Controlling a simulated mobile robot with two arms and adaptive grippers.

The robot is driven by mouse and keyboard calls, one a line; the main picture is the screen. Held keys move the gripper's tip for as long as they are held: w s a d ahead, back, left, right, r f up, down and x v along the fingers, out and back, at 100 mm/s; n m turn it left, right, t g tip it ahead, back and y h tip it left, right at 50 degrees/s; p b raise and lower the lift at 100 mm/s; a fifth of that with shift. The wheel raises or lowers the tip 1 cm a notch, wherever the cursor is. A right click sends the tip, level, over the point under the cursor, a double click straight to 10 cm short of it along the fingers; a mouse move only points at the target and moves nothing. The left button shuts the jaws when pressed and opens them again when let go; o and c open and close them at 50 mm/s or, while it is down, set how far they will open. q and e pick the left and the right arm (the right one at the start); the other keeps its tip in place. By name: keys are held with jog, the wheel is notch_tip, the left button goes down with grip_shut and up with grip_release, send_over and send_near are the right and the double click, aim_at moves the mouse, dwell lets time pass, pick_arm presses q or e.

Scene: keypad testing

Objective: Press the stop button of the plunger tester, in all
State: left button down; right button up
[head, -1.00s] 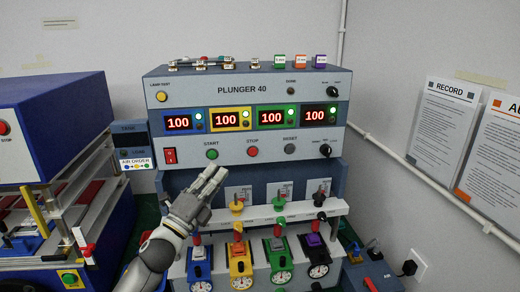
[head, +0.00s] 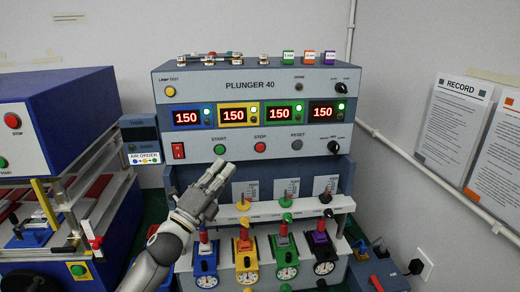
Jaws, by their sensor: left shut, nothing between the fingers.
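The plunger tester, labelled PLUNGER 40 (head: 310,82), stands in the middle of the head view with a grey-blue front. Its red STOP button (head: 260,147) sits between the green START button (head: 219,149) and the grey RESET button (head: 297,145). Four displays in a row above, among them the blue-framed one (head: 186,118), read 150. My left gripper (head: 221,169) is shut and empty. Its fingertips show just below START, to the lower left of STOP, and apart from STOP in the picture. The stop button is unobstructed. My right gripper is not in view.
Below the panel, a white rail (head: 345,203) carries coloured knobs above several coloured plunger stations with dials, such as the yellow one (head: 245,258). A blue machine (head: 80,120) with its own red stop button (head: 12,120) stands at left. A pipe and posters are on the right wall.

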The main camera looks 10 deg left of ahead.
aim_at(260, 148)
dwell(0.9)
pick_arm(q)
jog(key=d+b, duration=0.2)
jog(key=d, duration=1)
jog(key=shift+s, duration=0.3)
jog(key=shift+w+b, duration=0.15)
jog(key=shift+b, duration=0.15)
jog(key=w+a+b, duration=0.2)
jog(key=w+b, duration=0.1)
jog(key=w, duration=0.5)
jog(key=shift+w+a+b, duration=0.15)
jog(key=shift+a+b, duration=0.05)
jog(key=shift+b, duration=0.2)
